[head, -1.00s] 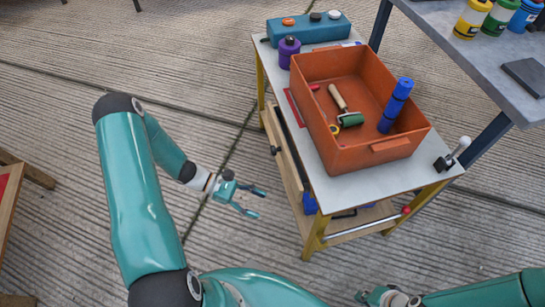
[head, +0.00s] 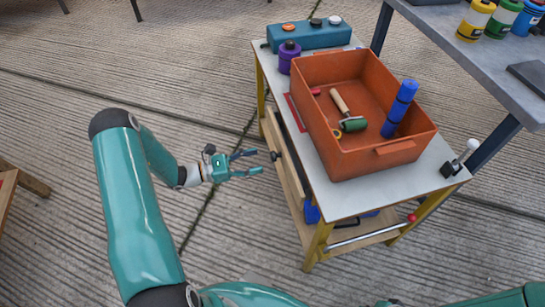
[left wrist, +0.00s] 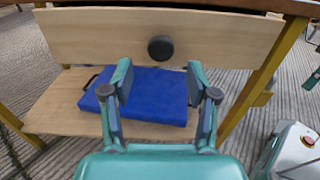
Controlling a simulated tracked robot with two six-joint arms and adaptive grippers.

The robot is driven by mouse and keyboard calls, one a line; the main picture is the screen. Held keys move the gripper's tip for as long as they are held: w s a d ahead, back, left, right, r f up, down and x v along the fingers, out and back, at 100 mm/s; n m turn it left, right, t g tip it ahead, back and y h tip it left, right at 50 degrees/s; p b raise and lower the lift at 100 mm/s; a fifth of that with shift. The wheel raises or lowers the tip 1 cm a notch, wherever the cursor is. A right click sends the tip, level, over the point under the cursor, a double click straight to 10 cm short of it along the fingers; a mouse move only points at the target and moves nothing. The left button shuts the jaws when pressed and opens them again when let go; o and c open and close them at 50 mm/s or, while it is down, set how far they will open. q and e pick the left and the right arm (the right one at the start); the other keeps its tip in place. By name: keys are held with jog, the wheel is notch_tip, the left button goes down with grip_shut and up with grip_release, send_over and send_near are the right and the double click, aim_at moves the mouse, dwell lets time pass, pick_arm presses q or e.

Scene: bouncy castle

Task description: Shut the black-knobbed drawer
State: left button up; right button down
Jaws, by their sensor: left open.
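The wooden drawer (head: 284,165) sticks out a little from under the white top of the small yellow-legged table (head: 345,203). Its round black knob (head: 275,156) shows on its front. In the left wrist view the drawer front (left wrist: 100,35) spans the top of the picture with the black knob (left wrist: 161,48) near its middle. My left gripper (head: 260,161) is open and empty, its fingers pointing at the drawer front, close to the knob but apart from it. In the left wrist view its fingers (left wrist: 157,75) lie below the knob, one to each side. My right gripper is not in view.
An orange bin (head: 408,160) with a roller and a blue cylinder stands on the table. A teal box (head: 308,36) and purple spool (head: 288,58) stand behind it. A blue case (left wrist: 145,98) lies on the lower shelf. Open floor lies left of the table.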

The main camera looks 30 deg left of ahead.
aim_at(273, 156)
pick_arm(q)
jog(key=x, duration=0.6)
jog(key=shift+w+d+b, duration=0.15)
jog(key=shift+b, duration=0.15)
grip_shut()
